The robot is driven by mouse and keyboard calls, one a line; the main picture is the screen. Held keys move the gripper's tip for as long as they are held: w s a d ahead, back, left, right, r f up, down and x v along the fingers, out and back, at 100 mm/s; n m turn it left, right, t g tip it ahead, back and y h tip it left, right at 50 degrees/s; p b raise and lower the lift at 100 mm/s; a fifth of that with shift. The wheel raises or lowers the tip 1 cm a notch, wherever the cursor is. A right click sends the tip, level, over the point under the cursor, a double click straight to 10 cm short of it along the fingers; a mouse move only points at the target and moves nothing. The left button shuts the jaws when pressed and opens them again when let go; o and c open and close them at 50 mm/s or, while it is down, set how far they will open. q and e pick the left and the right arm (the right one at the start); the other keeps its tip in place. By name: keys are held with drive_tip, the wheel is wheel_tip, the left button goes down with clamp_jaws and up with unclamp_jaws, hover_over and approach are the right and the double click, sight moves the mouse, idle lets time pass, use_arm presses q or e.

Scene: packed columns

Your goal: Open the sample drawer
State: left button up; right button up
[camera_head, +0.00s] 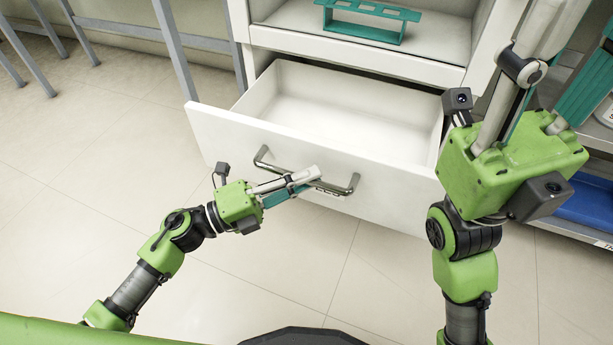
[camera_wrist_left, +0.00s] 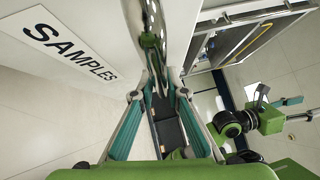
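The white sample drawer (camera_head: 290,150) is pulled well out of its cabinet, and its inside is bare in the head view. In the left wrist view its front carries a label reading SAMPLES (camera_wrist_left: 72,50). A curved metal handle (camera_head: 275,166) is on the front; it also shows in the left wrist view (camera_wrist_left: 153,45). My left gripper (camera_head: 312,181) is at the handle's middle, with its fingers on either side of the bar, shut on it. My right gripper (camera_head: 548,85) is raised at the right, its fingers wide apart and tips cut off by the frame.
A teal rack (camera_head: 368,20) stands on the shelf above the drawer. A blue tray (camera_head: 588,205) is on a low shelf at the right. Grey metal legs (camera_head: 175,45) stand at the upper left. The tiled floor (camera_head: 90,150) left of the drawer is clear.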

use_arm(q)
drive_tip(key=shift+o, duration=0.7)
drive_tip(key=shift+a, duration=0.1)
drive_tip(key=v, duration=1.1)
drive_tip(key=shift+a, duration=0.4)
drive_tip(key=shift+s+f, duration=0.15)
drive_tip(key=shift+s, duration=0.1)
